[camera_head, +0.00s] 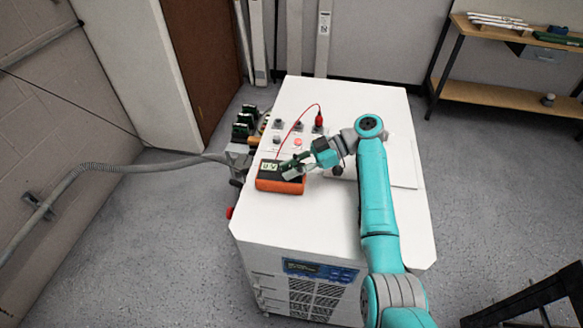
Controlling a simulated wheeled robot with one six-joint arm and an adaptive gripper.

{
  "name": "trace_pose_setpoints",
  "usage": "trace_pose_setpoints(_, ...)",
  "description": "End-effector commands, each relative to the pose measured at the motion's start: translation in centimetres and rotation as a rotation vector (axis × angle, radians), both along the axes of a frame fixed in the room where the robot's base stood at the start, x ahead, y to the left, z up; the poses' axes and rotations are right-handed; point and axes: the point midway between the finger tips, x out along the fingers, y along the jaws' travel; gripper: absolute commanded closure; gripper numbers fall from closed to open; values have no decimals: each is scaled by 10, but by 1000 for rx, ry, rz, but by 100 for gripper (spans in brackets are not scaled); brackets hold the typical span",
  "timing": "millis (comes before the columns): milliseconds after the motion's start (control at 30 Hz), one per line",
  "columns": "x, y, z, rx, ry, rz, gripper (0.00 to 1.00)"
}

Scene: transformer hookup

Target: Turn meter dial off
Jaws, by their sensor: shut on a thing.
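The meter (279,186) is an orange box with a dark face and a small lit display (269,167). It sits on the white top of the cabinet, near its left edge. My gripper (293,171) reaches in from the right and is shut at the right part of the meter's face, where the dial would be. The dial itself is hidden by the fingers, so its setting cannot be told. A red lead (294,124) arcs from the meter to a red plug (319,119) farther back on the cabinet top.
The white cabinet (310,222) has several small knobs and terminals behind the meter. Green-black connectors (243,125) and a grey conduit (130,166) are at its left. A wooden shelf (500,95) stands at the back right. The cabinet top in front of the meter is clear.

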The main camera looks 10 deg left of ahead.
Motion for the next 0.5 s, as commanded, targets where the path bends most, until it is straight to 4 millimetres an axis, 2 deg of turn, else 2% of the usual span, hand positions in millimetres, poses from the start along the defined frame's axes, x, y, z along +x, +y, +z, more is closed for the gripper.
trace_pose_setpoints(433,-1,0,-3,-3,4,9,100)
trace_pose_setpoints(467,-1,0,-3,-3,4,9,69)
trace_pose_setpoints(500,-1,0,-3,-3,4,9,59)
